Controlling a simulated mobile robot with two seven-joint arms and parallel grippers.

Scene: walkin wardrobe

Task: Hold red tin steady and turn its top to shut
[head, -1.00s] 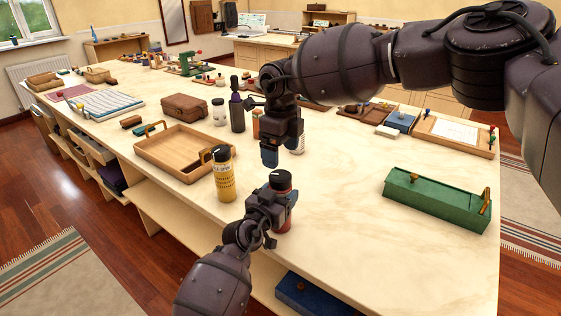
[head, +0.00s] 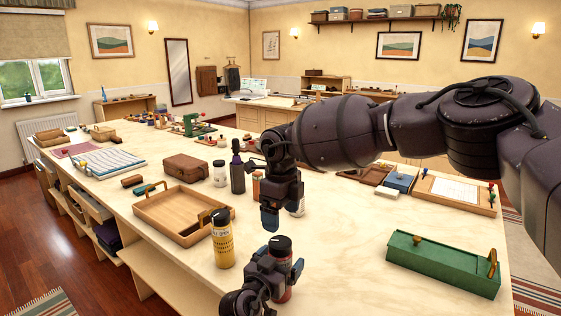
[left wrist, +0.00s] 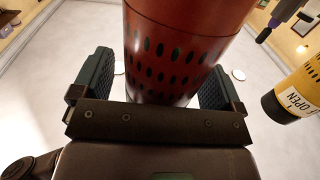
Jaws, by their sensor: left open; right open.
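The red tin (head: 282,285) with a black top (head: 281,246) stands upright on the near edge of the light table, partly hidden by my left gripper (head: 273,273). In the left wrist view the red tin (left wrist: 180,50) stands between the two open fingers of my left gripper (left wrist: 158,90), one finger on each side. My right gripper (head: 270,216) is open and points down, a little above and behind the black top, apart from it.
A yellow bottle (head: 222,245) with a black cap stands left of the tin; it also shows in the left wrist view (left wrist: 300,90). A wooden tray (head: 160,222) lies farther left. A green toolbox (head: 440,266) is at the right. The table between tin and toolbox is clear.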

